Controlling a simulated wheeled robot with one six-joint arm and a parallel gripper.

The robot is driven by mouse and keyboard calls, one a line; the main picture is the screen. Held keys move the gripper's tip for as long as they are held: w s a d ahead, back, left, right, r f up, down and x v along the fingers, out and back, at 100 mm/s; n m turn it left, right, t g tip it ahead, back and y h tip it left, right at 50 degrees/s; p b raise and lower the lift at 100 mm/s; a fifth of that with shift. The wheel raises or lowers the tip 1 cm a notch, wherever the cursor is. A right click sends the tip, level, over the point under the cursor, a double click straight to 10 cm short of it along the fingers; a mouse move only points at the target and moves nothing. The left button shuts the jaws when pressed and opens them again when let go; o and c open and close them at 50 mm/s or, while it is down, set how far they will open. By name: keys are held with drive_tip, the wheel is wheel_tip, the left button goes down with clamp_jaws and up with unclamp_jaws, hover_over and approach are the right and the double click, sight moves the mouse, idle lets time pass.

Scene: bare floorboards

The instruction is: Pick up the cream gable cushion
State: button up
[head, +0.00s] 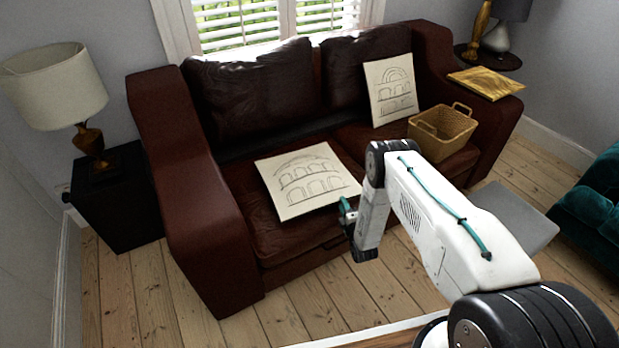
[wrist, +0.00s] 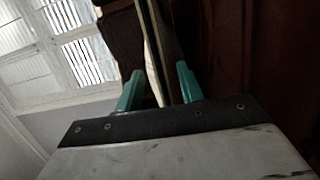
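Two cream cushions with line drawings of arches are on the dark red leather sofa (head: 215,195). One cream cushion (head: 305,182) lies on the left seat, its drawing facing up. The other cream cushion (head: 391,88) leans upright against the right backrest. I cannot tell for sure which drawing is the gable. My gripper (head: 348,214) is at the near right edge of the left cushion. In the wrist view my teal fingers (wrist: 160,86) are apart, with a thin cream edge (wrist: 156,45) between them. Whether either finger touches it is unclear.
A wicker basket (head: 442,131) stands on the right seat. A gold cushion (head: 487,83) lies on the right armrest. A lamp (head: 55,85) stands on a black side table (head: 112,195) at left. A teal seat (head: 597,195) is at right.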

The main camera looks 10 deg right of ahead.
drive_tip(key=shift+w+a, duration=0.2)
drive_tip(key=shift+w, duration=1.7)
clamp_jaws()
drive_tip(key=shift+w+d+r, duration=0.1)
drive_tip(key=shift+r, duration=0.1)
